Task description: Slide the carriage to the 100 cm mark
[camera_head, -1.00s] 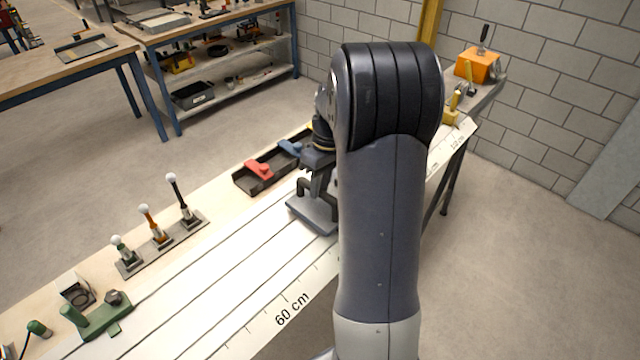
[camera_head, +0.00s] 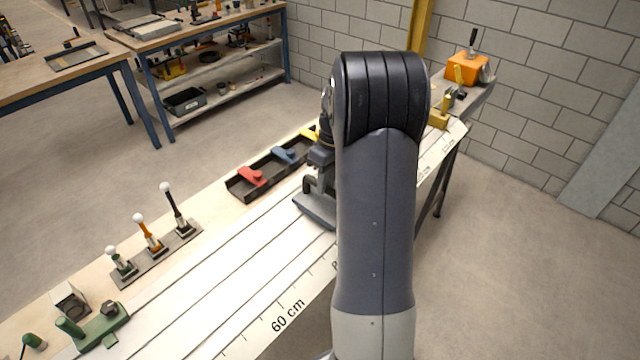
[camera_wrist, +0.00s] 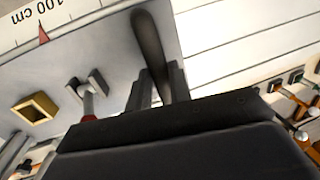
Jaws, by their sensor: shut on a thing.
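The carriage is a grey plate (camera_head: 312,206) on the long white sandbed rail, partly hidden behind my arm in the head view. In the wrist view its plate (camera_wrist: 112,62) carries a dark upright handle (camera_wrist: 150,45), a square brass frame and a small red-ended lever. My gripper (camera_wrist: 160,88) is shut on the handle. A red pointer (camera_wrist: 43,35) at the plate's edge stands against the scale close beside the "100 cm" label (camera_wrist: 36,14). The exact offset from the mark is hard to read.
A dark tray (camera_head: 235,190) with red, blue and yellow pieces lies along the bench's left side. Several ball-topped levers (camera_head: 150,240) and a green clamp (camera_head: 100,325) stand nearer. An orange block (camera_head: 468,68) is at the far end. The near rail is clear.

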